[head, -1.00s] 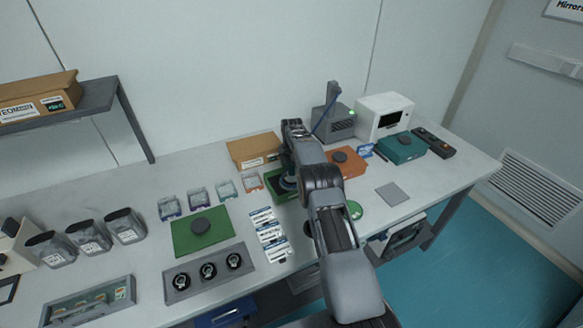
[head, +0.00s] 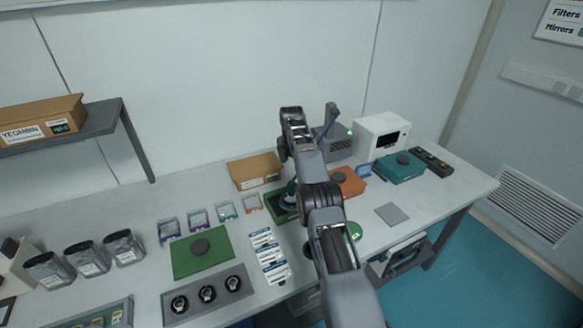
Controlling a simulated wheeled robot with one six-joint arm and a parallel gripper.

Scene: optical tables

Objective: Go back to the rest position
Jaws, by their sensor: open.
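My arm (head: 324,205) reaches up from the bottom of the head view, and its upper bend stands in front of the back wall. My gripper (head: 288,201) hangs behind the arm, over a dark green case (head: 280,214) on the table. The arm hides much of the gripper, and its fingertips are hard to make out. I see nothing held in it. Whether it touches the case cannot be told.
The optical table (head: 385,240) is crowded. An orange case (head: 347,182), a teal case (head: 401,168) and a white instrument (head: 380,136) stand right. A shelf (head: 110,125) juts out at left.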

